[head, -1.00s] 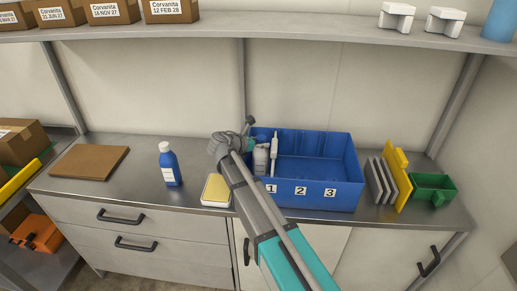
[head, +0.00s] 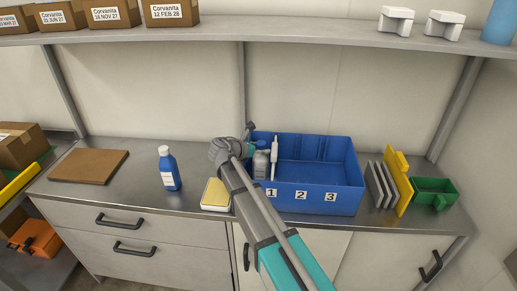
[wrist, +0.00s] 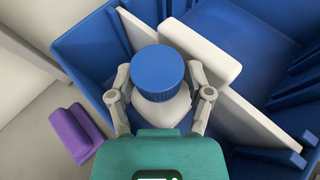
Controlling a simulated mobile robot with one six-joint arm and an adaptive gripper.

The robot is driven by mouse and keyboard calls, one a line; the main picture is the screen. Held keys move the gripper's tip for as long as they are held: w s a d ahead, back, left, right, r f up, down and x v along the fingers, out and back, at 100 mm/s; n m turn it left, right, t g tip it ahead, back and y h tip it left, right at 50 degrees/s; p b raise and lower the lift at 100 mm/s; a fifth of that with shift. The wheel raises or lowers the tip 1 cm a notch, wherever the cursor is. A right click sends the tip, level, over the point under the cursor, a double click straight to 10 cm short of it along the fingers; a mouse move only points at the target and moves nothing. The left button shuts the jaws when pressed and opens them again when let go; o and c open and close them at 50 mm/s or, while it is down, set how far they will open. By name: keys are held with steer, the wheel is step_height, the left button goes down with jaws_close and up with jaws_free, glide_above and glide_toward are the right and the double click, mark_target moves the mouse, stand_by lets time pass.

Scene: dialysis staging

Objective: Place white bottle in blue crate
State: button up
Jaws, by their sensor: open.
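The white bottle with a blue cap (wrist: 158,75) is inside the blue crate (head: 318,199), at its left end by the label 1. It also shows in the head view (head: 261,162), beside a white upright divider. In the wrist view my gripper (wrist: 160,98) is open, with one finger on each side of the bottle just below the cap. Whether the fingers touch it cannot be told. The bottle's base is hidden under the cap and shoulder. In the head view my arm hides most of the gripper.
White divider pieces (wrist: 203,42) stand close right of the bottle. A purple object (wrist: 77,132) lies outside the crate. A blue bottle (head: 169,170) and a yellow-topped block (head: 216,194) are left of my arm. Grey and yellow panels and a green bin (head: 434,188) stand right.

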steer(key=shift+r, duration=0.1)
steer(key=shift+r, duration=0.1)
steer(key=p+v, duration=0.4)
steer(key=v, duration=0.8)
steer(key=shift+p, duration=0.4)
steer(key=shift+a, duration=0.1)
